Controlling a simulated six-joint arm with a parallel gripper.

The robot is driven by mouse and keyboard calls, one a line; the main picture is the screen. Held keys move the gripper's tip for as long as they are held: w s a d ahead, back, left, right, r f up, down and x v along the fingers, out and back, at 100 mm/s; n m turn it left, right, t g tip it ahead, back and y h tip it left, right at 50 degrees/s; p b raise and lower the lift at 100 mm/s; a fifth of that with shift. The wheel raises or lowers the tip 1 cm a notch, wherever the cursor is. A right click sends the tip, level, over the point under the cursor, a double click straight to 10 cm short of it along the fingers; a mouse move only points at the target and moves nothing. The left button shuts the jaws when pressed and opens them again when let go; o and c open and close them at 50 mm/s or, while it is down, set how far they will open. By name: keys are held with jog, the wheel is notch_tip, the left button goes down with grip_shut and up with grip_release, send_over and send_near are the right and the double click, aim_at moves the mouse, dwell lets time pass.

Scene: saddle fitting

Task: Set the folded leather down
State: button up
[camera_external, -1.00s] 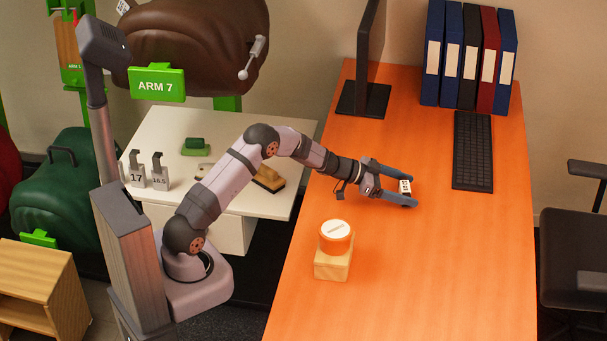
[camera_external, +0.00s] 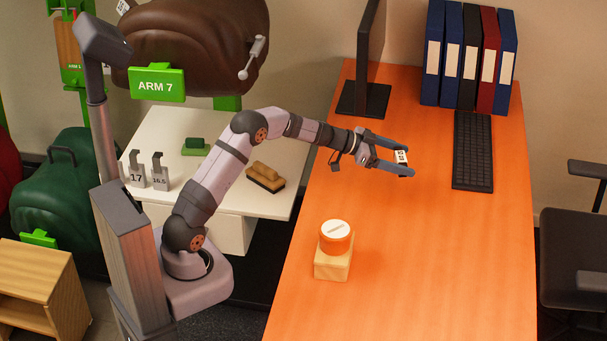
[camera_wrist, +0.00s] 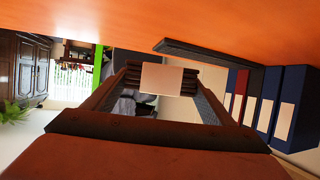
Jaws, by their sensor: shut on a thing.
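My gripper (camera_external: 404,160) is shut on a small pale piece with dark print (camera_external: 401,156), held between the tips of its two long fingers. The piece looks like a tag or small block; I cannot tell whether it is the folded leather. It is held above the orange desk (camera_external: 430,250), apparently clear of the surface. In the wrist view the piece shows as a plain pale rectangle (camera_wrist: 168,79) between the fingertips. No other thing that is clearly folded leather shows in these frames.
An orange tin with a white lid (camera_external: 336,237) stands on a wooden block (camera_external: 332,267) at the desk's near left. A keyboard (camera_external: 472,150), binders (camera_external: 468,55) and a monitor (camera_external: 368,60) occupy the back and right. The desk's front middle is clear. A white side table (camera_external: 235,125) stands left.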

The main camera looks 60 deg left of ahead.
jog(key=a+r+n+t+y+b, duration=0.1)
jog(key=a+n+y+b, duration=0.1)
jog(key=a, duration=0.8)
send_over(360, 178)
jog(key=w+a, duration=0.2)
jog(key=shift+s+d+f+b, duration=0.3)
jog(key=shift+f+b, duration=0.15)
jog(key=shift+f, duration=1.3)
jog(key=shift+s+d+f+b, duration=0.25)
jog(key=shift+d+f+b, duration=0.15)
jog(key=shift+f, duration=1.35)
jog(key=shift+s+d+f+b, duration=0.3)
jog(key=shift+f+b, duration=0.2)
jog(key=shift+f, duration=1.25)
jog(key=shift+f, duration=0.2)
jog(key=o, duration=1.1)
jog(key=shift+o, duration=0.2)
